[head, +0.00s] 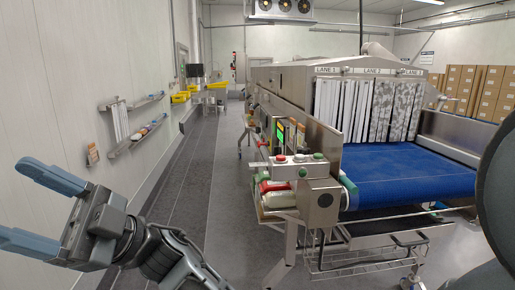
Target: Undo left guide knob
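The conveyor tunnel (300,85) stands right of centre, with its blue belt (405,172) running out of the strip curtain toward me. A steel box (318,203) with a small dark round part on its face sits at the belt's near left corner. I cannot tell whether that part is the left guide knob, and I make out no other knob clearly. My gripper (13,203) is at the lower left, with its two blue-grey fingers spread apart and nothing between them. It is far to the left of the machine and touches nothing.
A control panel (297,159) with red and green buttons sits above bundled items on the machine's near side. A wire rack (370,257) hangs below the belt. Wall shelves (135,140) line the left wall. The grey aisle (215,165) is clear. Cartons (475,90) are stacked at right.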

